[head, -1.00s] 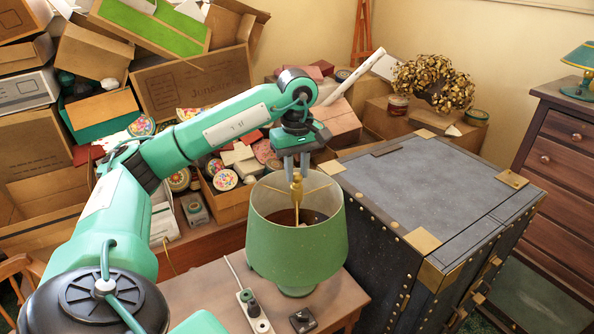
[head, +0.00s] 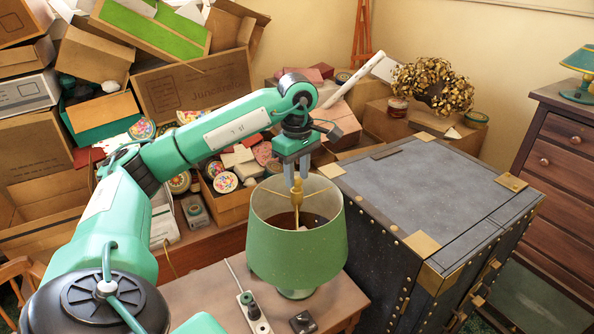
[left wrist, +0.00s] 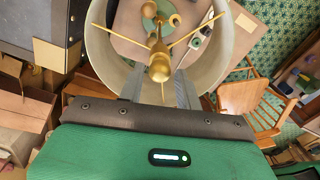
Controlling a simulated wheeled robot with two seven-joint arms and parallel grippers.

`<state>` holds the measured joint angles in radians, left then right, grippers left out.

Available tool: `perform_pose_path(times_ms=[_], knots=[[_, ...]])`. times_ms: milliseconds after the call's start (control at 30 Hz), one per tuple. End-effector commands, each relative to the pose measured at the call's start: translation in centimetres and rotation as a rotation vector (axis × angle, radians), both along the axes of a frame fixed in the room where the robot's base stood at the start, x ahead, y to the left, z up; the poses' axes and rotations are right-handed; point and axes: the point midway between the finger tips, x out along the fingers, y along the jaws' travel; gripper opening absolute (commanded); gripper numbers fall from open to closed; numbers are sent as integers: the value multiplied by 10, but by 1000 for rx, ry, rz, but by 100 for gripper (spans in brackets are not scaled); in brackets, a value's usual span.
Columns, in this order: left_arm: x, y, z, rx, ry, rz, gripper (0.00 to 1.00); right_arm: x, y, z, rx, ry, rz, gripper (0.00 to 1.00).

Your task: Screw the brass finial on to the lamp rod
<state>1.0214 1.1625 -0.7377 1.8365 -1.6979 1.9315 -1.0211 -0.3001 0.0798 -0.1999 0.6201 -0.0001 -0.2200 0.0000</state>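The brass finial (left wrist: 160,70) sits at the top of the lamp rod, at the hub of the shade's brass spokes; how far it is threaded on I cannot tell. In the head view the finial (head: 297,185) is partly hidden by my left gripper (head: 296,182), which points straight down over the lamp. In the left wrist view its two grey fingers (left wrist: 159,88) stand either side of the finial, with narrow gaps showing. The green lampshade (head: 296,246) surrounds the rod, whose lower part (head: 297,217) shows inside it. My right gripper is not in view.
The lamp stands on a small wooden table (head: 205,295) with a power strip (head: 251,311) and a small dark block (head: 303,322) in front. A large grey trunk (head: 435,190) stands close on the right. Cartons and tins crowd behind. Open air lies above the trunk.

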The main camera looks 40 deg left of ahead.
Motion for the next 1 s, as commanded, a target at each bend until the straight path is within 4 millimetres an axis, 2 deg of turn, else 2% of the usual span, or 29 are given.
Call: perform_pose_path(times_ms=[400,733,1000], knots=[[0,0,1,-1,0,469,35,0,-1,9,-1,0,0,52],[1,0,1,-1,-1,652,35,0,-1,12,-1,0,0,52],[1,0,1,1,0,951,35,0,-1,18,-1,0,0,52]])
